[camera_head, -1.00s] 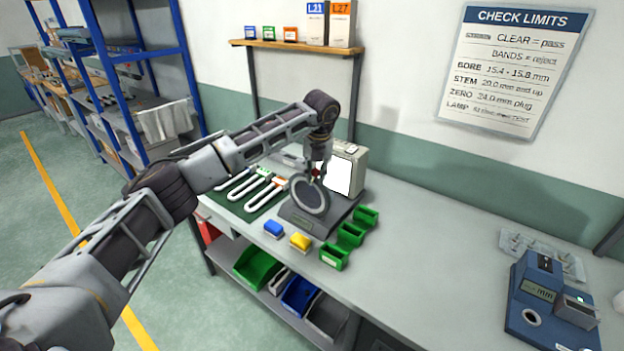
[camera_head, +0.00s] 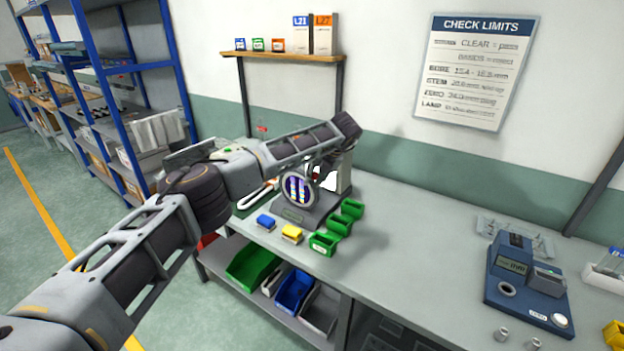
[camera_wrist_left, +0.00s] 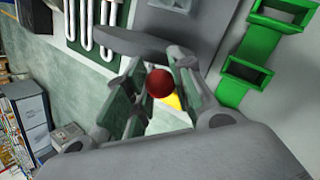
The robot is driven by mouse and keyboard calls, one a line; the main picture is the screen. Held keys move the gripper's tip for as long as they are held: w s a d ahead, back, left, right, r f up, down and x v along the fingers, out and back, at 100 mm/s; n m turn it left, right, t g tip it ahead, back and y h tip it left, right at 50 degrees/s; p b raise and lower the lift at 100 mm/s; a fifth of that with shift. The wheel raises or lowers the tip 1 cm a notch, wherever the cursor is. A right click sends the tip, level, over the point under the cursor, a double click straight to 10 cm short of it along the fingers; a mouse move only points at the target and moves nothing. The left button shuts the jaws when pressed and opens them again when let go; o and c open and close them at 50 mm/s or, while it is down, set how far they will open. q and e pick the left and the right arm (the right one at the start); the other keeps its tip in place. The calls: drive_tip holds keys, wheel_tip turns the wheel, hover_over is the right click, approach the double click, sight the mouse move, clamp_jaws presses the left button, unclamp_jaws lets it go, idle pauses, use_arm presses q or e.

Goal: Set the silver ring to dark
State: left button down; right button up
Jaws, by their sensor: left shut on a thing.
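The silver ring (camera_head: 299,205) stands upright on a dark grey base (camera_head: 290,214) at the back of the bench. Its round window (camera_head: 297,187) shows purple, white and dark bands. My left gripper (camera_head: 316,175) is at the upper right of the ring, its arm reaching over from the left. In the left wrist view, its fingers (camera_wrist_left: 158,90) are closed around a small red ball knob (camera_wrist_left: 160,83). How the knob joins the ring is hidden. My right gripper is not in view.
A pale lit panel (camera_head: 328,178) is behind the ring. A blue gauge (camera_head: 525,275) is at the right; the bench between is clear.

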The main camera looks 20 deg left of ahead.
use_arm(q)
drive_tip(key=shift+s+d+f, duration=0.1)
drive_tip(key=shift+d+f, duration=0.1)
drive_tip(key=shift+f, duration=0.15)
drive_tip(key=shift+d+f+y+b, duration=0.1)
drive_tip(key=shift+f+y+b, duration=0.05)
drive_tip(key=shift+y+b, duration=0.3)
drive_tip(key=shift+s+d+f, duration=0.1)
drive_tip(key=shift+s+f, duration=0.05)
drive_tip(key=c, duration=1.2)
unclamp_jaws()
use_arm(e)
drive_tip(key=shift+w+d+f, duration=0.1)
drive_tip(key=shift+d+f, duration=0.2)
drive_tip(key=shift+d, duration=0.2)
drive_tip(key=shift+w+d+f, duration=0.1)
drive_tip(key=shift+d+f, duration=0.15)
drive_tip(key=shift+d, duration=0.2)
use_arm(q)
drive_tip(key=shift+r, duration=0.2)
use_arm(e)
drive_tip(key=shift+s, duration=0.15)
use_arm(q)
drive_tip(key=v, duration=1.2)
drive_tip(key=shift+s+f, duration=0.15)
